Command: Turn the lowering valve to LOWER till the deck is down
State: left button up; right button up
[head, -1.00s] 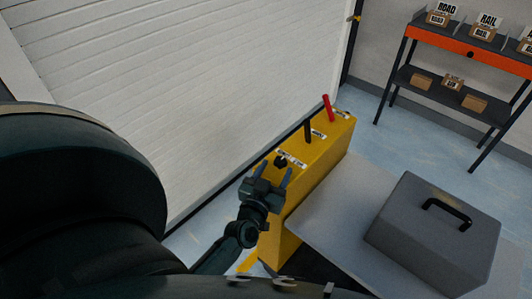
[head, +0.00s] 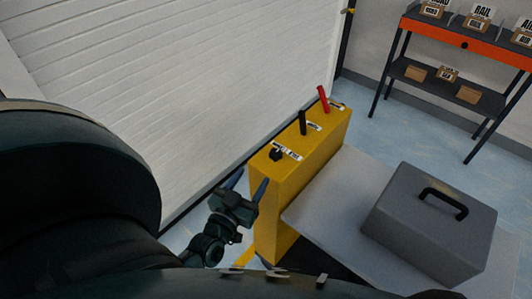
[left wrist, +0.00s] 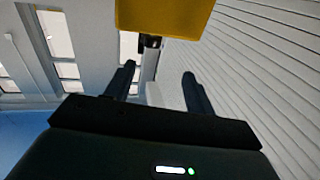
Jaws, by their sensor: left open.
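The lowering valve is a small black knob (head: 276,155) on the near end of the yellow control box's top (head: 312,150), beside a white label too small to read for its setting. A black lever (head: 302,122) and a red lever (head: 323,99) stand farther along the box. My left gripper (head: 246,190) is open and empty, off the near left side of the box and apart from the knob. In the left wrist view, its two fingers (left wrist: 160,82) are spread with nothing between them, and the yellow box (left wrist: 165,15) fills the top. My right gripper is not in view.
A grey deck (head: 325,205) lies right of the yellow box and carries a grey case with a black handle (head: 430,225). A white slatted door (head: 180,80) stands behind. A shelf with cartons (head: 465,45) is at the upper right.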

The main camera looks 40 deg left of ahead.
aim_at(271, 154)
pick_arm(q)
jog(key=s+a+m+g+h+b, duration=0.25)
jog(key=a+m+h, duration=0.35)
jog(key=h, duration=0.4)
jog(key=shift+t, duration=0.35)
jog(key=x, duration=1.3)
jog(key=shift+w+f, duration=0.15)
jog(key=shift+w, duration=0.25)
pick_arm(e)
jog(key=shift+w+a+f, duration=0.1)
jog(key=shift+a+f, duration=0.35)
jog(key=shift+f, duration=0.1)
pick_arm(q)
jog(key=c, duration=1)
jog(key=shift+o, duration=0.2)
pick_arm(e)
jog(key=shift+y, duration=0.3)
